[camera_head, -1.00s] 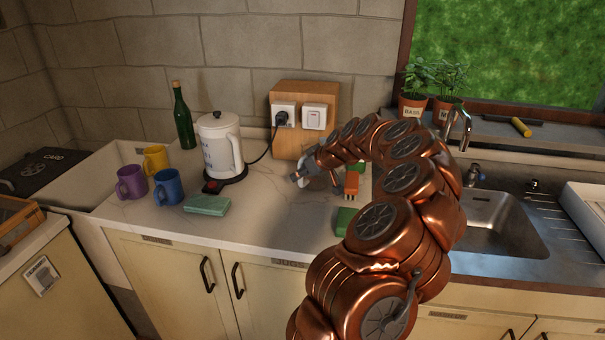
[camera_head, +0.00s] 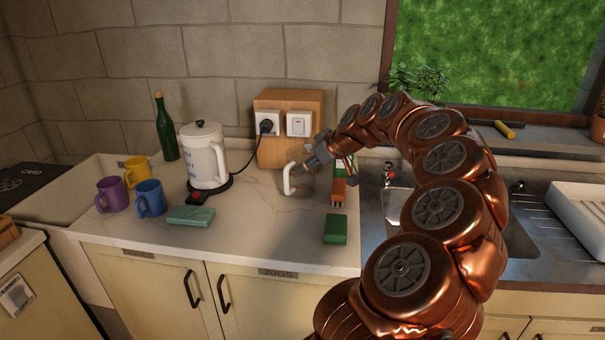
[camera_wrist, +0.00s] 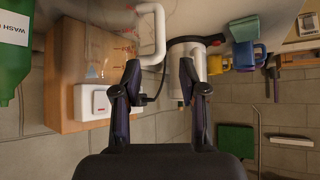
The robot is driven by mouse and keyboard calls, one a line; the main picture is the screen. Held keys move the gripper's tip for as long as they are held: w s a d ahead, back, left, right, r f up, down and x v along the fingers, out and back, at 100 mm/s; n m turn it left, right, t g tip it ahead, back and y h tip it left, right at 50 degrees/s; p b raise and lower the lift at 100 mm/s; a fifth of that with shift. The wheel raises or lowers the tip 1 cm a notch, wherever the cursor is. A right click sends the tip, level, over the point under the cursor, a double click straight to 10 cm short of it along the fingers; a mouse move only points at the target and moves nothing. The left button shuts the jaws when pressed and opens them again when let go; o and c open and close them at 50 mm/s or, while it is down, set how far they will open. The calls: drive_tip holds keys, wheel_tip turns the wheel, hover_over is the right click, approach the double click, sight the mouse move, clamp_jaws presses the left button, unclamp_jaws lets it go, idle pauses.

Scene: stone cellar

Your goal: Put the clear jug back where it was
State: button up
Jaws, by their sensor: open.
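The clear jug (camera_head: 304,181) stands on the pale counter in front of the wooden socket box. Its body is see-through and hard to make out; its white handle (camera_head: 288,179) shows clearly. In the wrist view the white handle (camera_wrist: 160,32) is just beyond my fingertips, nearer the left finger, with the faint clear body to its left. My gripper (camera_head: 318,156) is above and beside the jug. In the wrist view my gripper (camera_wrist: 160,72) is open, with nothing between its fingers. I cannot tell whether a finger touches the handle.
A white kettle (camera_head: 204,157), green bottle (camera_head: 166,130), several mugs (camera_head: 150,198) and a teal box (camera_head: 190,216) stand left. A cupboard below is labelled JUGS (camera_head: 277,273). Bare counter lies before the jug.

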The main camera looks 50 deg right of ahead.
drive_tip(key=shift+s+r, duration=0.2)
drive_tip(key=shift+r, duration=0.05)
drive_tip(key=w+a+r+n+g+y, duration=0.1)
drive_tip(key=a, duration=0.7)
drive_tip(key=w+a+r+n+y, duration=0.1)
drive_tip(key=w+a, duration=0.1)
drive_tip(key=a, duration=0.5)
drive_tip(key=s+a+f+n+g+y, duration=0.15)
drive_tip(key=s+a, duration=0.25)
drive_tip(key=a, duration=0.5)
drive_tip(key=s+a+f+m+g+h, duration=0.1)
drive_tip(key=s+a+g, duration=0.2)
drive_tip(key=a, duration=0.7)
drive_tip(key=s+a+f+m+g, duration=0.1)
drive_tip(key=s+a+f, duration=0.1)
drive_tip(key=s, duration=0.6)
drive_tip(key=s+a+f+g+h, duration=0.1)
drive_tip(key=s+a+f+g, duration=0.1)
drive_tip(key=s+f, duration=0.3)
drive_tip(key=s+a+f+m+g+h, duration=0.1)
drive_tip(key=s+a+f+g, duration=0.1)
drive_tip(key=s, duration=0.9)
drive_tip(key=shift+s+a+f+m, duration=0.15)
drive_tip(key=shift+a+f+m, duration=0.2)
drive_tip(key=shift+a+f, duration=0.25)
drive_tip(key=shift+h, duration=0.25)
